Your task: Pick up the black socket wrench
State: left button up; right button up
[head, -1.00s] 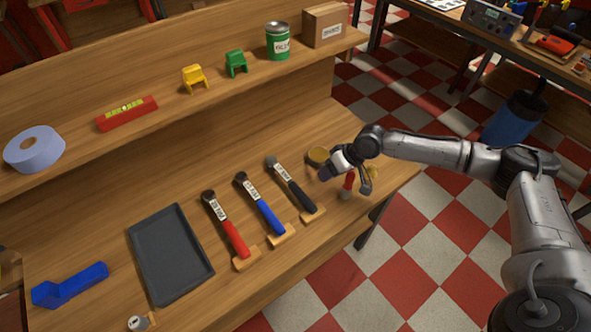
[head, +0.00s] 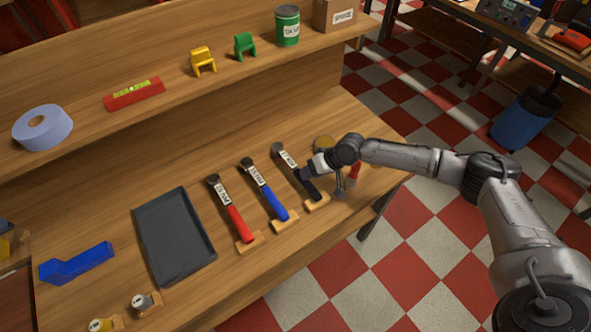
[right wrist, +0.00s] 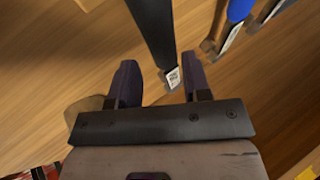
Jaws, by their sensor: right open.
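The black socket wrench (head: 288,158) lies on the lower wooden bench, to the right of the blue-handled one, its handle end over a small wooden block. A white label is on its shaft. In the right wrist view the wrench (right wrist: 152,30) runs down from the top edge, and its labelled part shows between my finger tips. My right gripper (head: 314,174) is over the wrench's handle in the head view and partly hides it. In the right wrist view my right gripper (right wrist: 161,82) is open, with no finger clearly touching the wrench. My left gripper is not in view.
Blue (head: 265,190) and red (head: 232,212) wrenches lie to the left, then a dark tray (head: 172,238) and a blue bracket (head: 77,262). A round tan item (head: 324,143) and a red-handled item (head: 355,170) are near my gripper. The upper shelf holds tape (head: 42,128) and a green can (head: 287,26).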

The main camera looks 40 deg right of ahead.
aim_at(295, 172)
jog(key=shift+x, duration=2.2)
jog(key=shift+w+a+r, duration=0.1)
jog(key=c, duration=0.8)
